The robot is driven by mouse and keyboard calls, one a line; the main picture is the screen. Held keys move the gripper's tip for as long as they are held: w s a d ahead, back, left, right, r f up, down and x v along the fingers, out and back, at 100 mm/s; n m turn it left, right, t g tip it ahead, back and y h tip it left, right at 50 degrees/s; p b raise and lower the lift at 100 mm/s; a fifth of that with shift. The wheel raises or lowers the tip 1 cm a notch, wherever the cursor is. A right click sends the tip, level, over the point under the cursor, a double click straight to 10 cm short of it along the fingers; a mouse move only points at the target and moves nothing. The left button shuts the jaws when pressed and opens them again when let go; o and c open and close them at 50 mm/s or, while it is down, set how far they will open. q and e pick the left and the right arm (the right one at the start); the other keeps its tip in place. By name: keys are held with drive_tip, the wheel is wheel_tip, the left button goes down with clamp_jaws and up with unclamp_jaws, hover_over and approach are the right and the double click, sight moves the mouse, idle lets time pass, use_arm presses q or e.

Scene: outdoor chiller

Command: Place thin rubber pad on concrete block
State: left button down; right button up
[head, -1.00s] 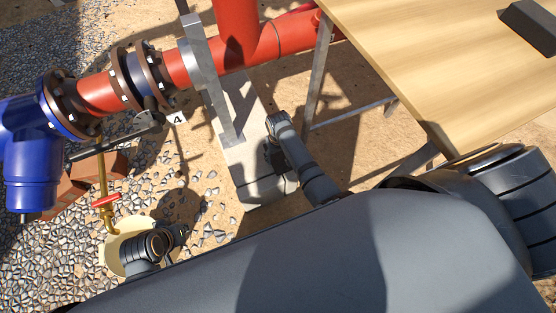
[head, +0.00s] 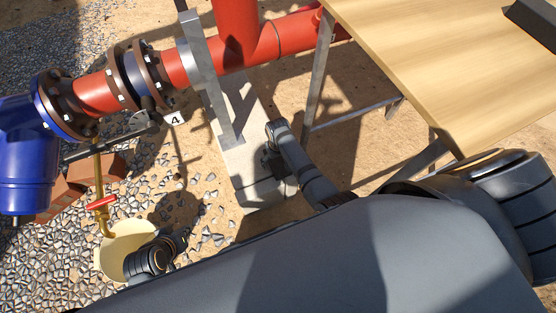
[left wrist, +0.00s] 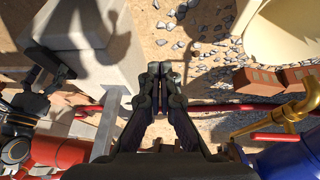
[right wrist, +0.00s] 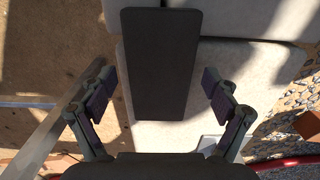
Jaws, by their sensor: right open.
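The thin rubber pad (right wrist: 160,64) is a dark, flat rectangle in the right wrist view. It lies over the pale concrete block (right wrist: 225,80), between my right fingers and apart from both; whether it rests fully on the block I cannot tell. My right gripper (right wrist: 160,92) is open. In the head view, my right gripper (head: 272,162) is low over the block (head: 240,180), and the pad is hard to make out. My left gripper (head: 181,240) is beside the cream bucket; in the left wrist view its fingers (left wrist: 167,70) are together and hold nothing visible.
A metal support post (head: 210,80) stands on the block under the red pipe (head: 237,35). A wooden table (head: 440,60) with metal legs is at the right. The cream bucket (head: 113,245), a brass tap with a red handle (head: 101,202) and bricks (head: 70,190) are at the left.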

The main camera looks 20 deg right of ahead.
sight(280, 163)
use_arm(q)
wheel_tip(280, 163, up, 7)
drive_tip(key=s+a+g+y+p, duration=0.1)
drive_tip(key=a+g+p, duration=0.1)
drive_tip(key=p, duration=0.4)
drive_tip(key=shift+s+a+g, duration=0.2)
drive_tip(key=shift+s+g, duration=0.15)
drive_tip(key=shift+g, duration=0.45)
use_arm(e)
wheel_tip(280, 163, up, 12)
drive_tip(key=shift+r, duration=0.1)
drive_tip(key=s+d+r, duration=0.3)
drive_tip(key=s, duration=0.6)
drive_tip(key=s+d+r+t, duration=0.1)
drive_tip(key=s+d+r, duration=0.2)
drive_tip(key=s, duration=0.5)
drive_tip(key=shift+s, duration=0.4)
use_arm(q)
drive_tip(key=shift+f, duration=0.1)
